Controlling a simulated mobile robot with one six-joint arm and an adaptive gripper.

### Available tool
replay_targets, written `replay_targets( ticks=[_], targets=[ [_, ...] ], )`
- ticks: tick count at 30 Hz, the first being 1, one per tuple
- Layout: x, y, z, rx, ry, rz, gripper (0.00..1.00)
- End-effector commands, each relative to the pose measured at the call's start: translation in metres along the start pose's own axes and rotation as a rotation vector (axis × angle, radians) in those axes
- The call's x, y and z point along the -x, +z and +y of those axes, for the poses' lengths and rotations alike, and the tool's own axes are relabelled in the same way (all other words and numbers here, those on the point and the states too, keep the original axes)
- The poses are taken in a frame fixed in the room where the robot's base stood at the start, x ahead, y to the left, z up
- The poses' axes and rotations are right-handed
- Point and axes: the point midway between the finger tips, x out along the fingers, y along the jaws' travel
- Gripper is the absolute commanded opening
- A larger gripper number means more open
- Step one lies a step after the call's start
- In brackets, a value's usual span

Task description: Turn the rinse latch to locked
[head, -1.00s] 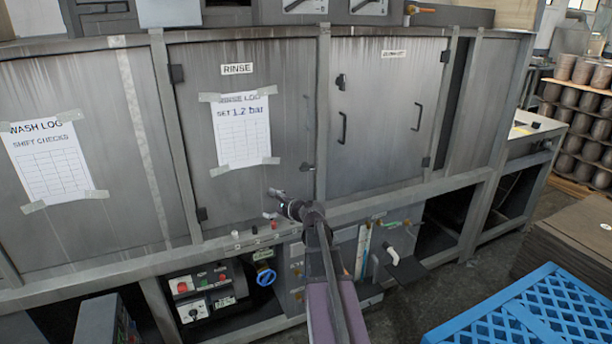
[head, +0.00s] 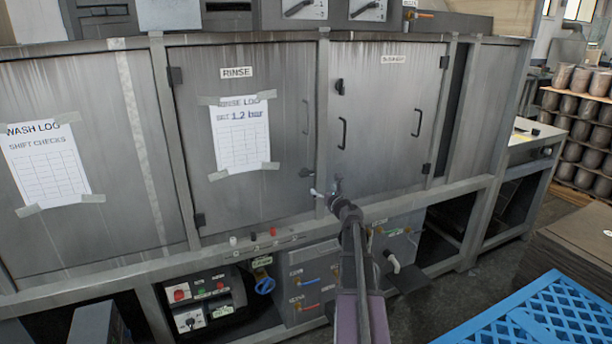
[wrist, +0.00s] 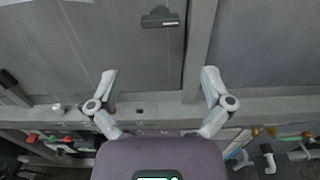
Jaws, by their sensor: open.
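The rinse door (head: 240,150) is a grey metal panel labelled RINSE and is shut. The rinse latch (head: 307,171) is a small dark piece at the door's lower right edge, too small in the head view to read its setting. In the wrist view the latch (wrist: 160,18) shows at top centre as a dark horizontal bar with a rounded hub above it. My gripper (head: 326,190) is open and empty, just below and right of the latch in the head view. In the wrist view my gripper (wrist: 160,75) has its fingers spread wide below the latch, not touching it.
A door post (wrist: 201,50) stands right of the latch. A second door (head: 385,120) with handles is to the right. Below are a ledge, a control box (head: 195,300) and pipe fittings. A blue crate (head: 560,310) stands at the lower right.

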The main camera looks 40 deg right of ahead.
Motion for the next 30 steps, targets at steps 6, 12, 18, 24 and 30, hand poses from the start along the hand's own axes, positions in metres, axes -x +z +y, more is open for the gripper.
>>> replay_targets(
  ticks=[6, 12, 18, 24, 30],
  targets=[
    [-0.013, 0.000, 0.000, 0.001, 0.001, 0.000, 1.00],
    [-0.037, 0.000, -0.001, 0.002, 0.001, 0.000, 1.00],
    [-0.068, 0.000, -0.001, 0.002, 0.002, 0.000, 1.00],
    [-0.098, 0.000, 0.000, 0.002, 0.002, 0.000, 1.00],
    [-0.123, 0.000, 0.000, 0.002, 0.002, 0.000, 1.00]
  ],
)
